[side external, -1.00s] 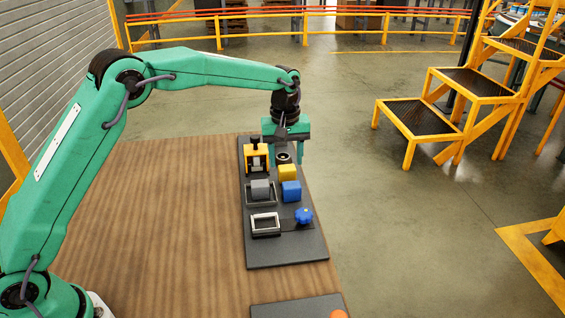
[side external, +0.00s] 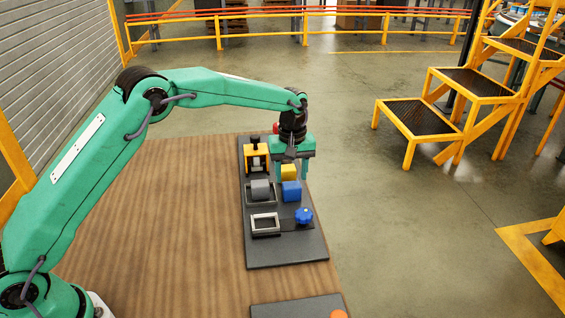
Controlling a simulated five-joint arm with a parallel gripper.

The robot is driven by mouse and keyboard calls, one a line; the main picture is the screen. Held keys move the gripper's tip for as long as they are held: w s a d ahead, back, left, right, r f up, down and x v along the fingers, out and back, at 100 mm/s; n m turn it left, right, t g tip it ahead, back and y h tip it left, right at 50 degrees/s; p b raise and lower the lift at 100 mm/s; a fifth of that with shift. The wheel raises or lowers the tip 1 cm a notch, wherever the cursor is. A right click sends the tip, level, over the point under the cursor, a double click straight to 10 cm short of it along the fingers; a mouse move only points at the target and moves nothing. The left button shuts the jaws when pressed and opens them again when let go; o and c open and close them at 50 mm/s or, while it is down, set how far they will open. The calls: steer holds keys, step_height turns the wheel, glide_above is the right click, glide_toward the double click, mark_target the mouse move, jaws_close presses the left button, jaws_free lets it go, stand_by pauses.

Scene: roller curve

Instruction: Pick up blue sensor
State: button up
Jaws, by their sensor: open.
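A blue block (side external: 291,191), which looks like the blue sensor, sits on the dark board (side external: 285,250) towards its right side. A blue star-shaped knob (side external: 304,215) is just in front of it on the same board. A yellow block (side external: 288,172) sits right behind the blue block. My gripper (side external: 292,173) points down over the board with its fingers open. In the picture the fingers straddle the yellow block, just behind the blue block. Nothing shows held in them. How high the fingertips are above the blocks is hard to tell.
A yellow clamp-like fixture (side external: 256,157) stands at the board's back left. A grey block (side external: 260,189) in a frame and an empty metal frame (side external: 265,223) are on the board's left side. The wooden table (side external: 150,215) is clear left of the board.

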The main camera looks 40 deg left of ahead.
mark_target(292, 184)
steer(key=shift+f, duration=0.15)
steer(key=shift+w+f, duration=0.1)
steer(key=shift+f, duration=2.35)
steer(key=shift+c, duration=0.4)
steer(key=c, duration=0.6)
steer(key=shift+o, duration=0.2)
steer(key=shift+r, duration=0.15)
steer(key=shift+r, duration=0.5)
steer(key=r, duration=0.3)
steer(key=shift+d+r, duration=0.1)
steer(key=shift+d, duration=0.1)
steer(key=s+d+r, duration=0.6)
steer(key=s+d, duration=0.1)
steer(key=d, duration=0.1)
steer(key=shift+s+d+r, duration=0.25)
steer(key=shift+s+r, duration=0.05)
